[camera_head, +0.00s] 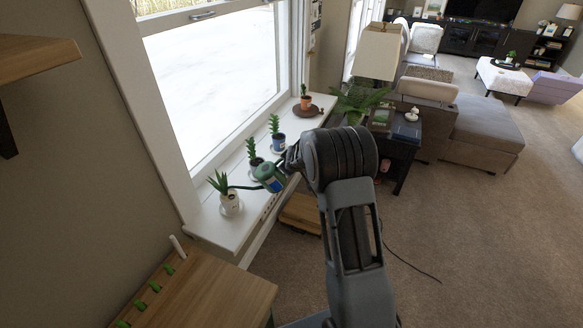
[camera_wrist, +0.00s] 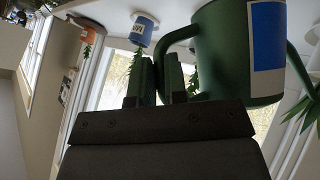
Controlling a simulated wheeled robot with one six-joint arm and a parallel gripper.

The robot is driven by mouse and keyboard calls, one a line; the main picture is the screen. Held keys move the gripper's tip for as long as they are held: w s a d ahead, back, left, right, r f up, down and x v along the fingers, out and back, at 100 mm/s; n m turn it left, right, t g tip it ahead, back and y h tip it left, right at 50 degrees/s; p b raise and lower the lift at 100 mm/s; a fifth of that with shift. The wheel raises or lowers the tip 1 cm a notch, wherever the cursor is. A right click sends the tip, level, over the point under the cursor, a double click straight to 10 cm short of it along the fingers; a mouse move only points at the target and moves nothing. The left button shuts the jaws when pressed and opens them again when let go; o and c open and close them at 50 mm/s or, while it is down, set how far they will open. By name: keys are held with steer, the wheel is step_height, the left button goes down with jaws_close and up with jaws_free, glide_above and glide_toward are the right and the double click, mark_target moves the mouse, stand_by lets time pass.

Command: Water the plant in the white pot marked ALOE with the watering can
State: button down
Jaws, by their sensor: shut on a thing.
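The green watering can (camera_head: 267,174) with a blue and white label is held above the windowsill. My gripper (camera_head: 287,160) is shut on its handle, which shows between the fingers in the wrist view (camera_wrist: 160,80). The can's body (camera_wrist: 225,55) fills the upper right there. In the head view its spout points left, its end at the spiky green plant (camera_head: 219,182) in the white pot (camera_head: 230,204). I cannot tell if the tip is over the soil. The pot's marking is too small to read. No water shows.
A wooden top (camera_head: 215,292) with green clips is at the lower left.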

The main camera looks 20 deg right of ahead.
steer(key=shift+a+r+n+h+b, duration=0.95)
steer(key=shift+a+r+h, duration=0.95)
steer(key=shift+r, duration=2.8)
steer(key=d+f+m+y+p, duration=0.4)
steer(key=d+f+y+p, duration=0.4)
steer(key=f, duration=0.4)
steer(key=shift+w+d+p, duration=0.2)
steer(key=shift+d+p, duration=0.15)
steer(key=shift+p, duration=0.4)
steer(key=shift+a, duration=0.1)
